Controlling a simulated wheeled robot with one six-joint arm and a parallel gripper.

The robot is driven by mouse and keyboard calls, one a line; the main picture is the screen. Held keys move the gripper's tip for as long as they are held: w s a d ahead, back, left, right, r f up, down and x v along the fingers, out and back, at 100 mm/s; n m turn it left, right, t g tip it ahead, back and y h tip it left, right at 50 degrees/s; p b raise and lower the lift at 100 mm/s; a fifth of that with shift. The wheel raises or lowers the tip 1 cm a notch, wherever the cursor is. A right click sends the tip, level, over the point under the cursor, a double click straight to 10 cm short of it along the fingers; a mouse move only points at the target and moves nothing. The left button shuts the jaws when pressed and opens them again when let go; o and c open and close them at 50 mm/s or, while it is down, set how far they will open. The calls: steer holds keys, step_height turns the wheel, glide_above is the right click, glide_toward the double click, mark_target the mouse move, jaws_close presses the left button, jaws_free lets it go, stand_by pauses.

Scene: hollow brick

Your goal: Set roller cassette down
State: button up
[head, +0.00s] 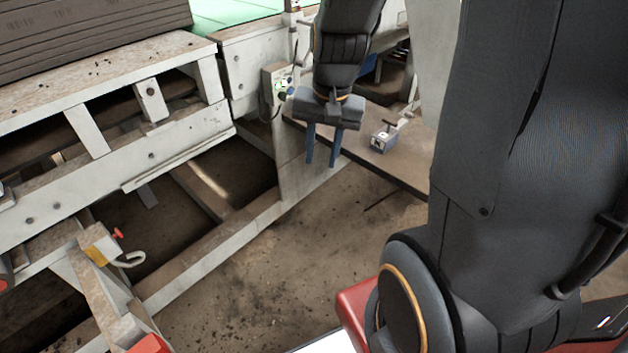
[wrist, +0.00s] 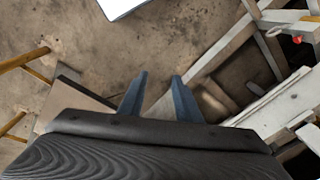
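A small grey box with a dark T-shaped handle on top, which looks like the roller cassette (head: 383,138), sits upright on a brown shelf (head: 410,160) in the head view. My gripper (head: 322,162) hangs fingers down to the left of the box, apart from it. Its two blue fingers stand apart with nothing between them. In the wrist view my gripper (wrist: 158,88) also shows an empty gap, with floor behind it. I cannot make out the box in the wrist view.
A grey machine frame (head: 190,140) with open bays fills the left. A control box (head: 278,88) with buttons is close left of my gripper. Bare dusty floor (head: 300,250) lies below.

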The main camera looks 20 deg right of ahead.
steer(key=s+a+n, duration=0.5)
steer(key=s+n, duration=0.2)
steer(key=shift+f+g, duration=0.3)
steer(key=shift+g, duration=0.1)
steer(key=shift+a, duration=0.1)
stand_by(0.5)
